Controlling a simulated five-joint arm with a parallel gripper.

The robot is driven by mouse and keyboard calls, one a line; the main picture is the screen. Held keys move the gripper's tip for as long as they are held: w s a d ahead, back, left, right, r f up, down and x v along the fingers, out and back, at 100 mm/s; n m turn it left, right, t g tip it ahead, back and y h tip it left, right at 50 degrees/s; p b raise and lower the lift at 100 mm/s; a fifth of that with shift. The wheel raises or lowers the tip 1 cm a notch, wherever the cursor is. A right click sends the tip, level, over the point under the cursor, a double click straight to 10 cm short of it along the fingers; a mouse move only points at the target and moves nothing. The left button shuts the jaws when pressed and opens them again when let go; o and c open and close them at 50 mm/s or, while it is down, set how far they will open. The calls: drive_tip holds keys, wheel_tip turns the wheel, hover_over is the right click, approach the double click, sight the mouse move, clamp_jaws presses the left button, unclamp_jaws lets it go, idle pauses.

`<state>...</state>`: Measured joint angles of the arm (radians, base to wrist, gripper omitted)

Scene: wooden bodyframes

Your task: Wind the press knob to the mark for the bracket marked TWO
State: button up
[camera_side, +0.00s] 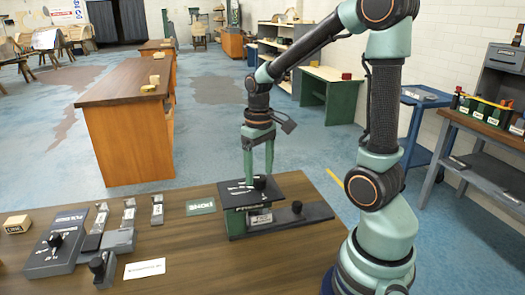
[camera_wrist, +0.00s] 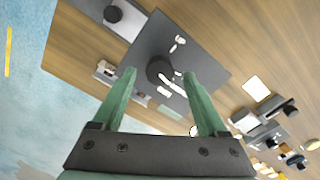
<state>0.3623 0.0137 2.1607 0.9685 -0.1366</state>
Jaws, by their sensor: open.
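The press (camera_side: 235,222) stands on the table with a dark square top plate bearing white marks. Its black round knob (camera_side: 260,183) sits on that plate and also shows in the wrist view (camera_wrist: 158,66). My gripper (camera_side: 258,177) points down at the plate. In the wrist view its open green fingers (camera_wrist: 158,74) lie on either side of the knob, with gaps visible. The white marks (camera_wrist: 178,42) around the knob are too small to read, and I cannot tell which one it points to. No bracket marked TWO can be made out.
A second black knob (camera_side: 297,207) sits on the press's dark base arm. At left are a dark dial box (camera_side: 45,262), several grey pieces (camera_side: 120,240), a labelled wooden block (camera_side: 17,224) and a white card (camera_side: 144,268). A green mat (camera_side: 200,206) lies left of the press.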

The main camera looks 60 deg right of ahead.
drive_tip(key=shift+f, duration=1)
clamp_jaws()
drive_tip(key=shift+m, duration=1)
drive_tip(key=shift+r, duration=0.1)
unclamp_jaws()
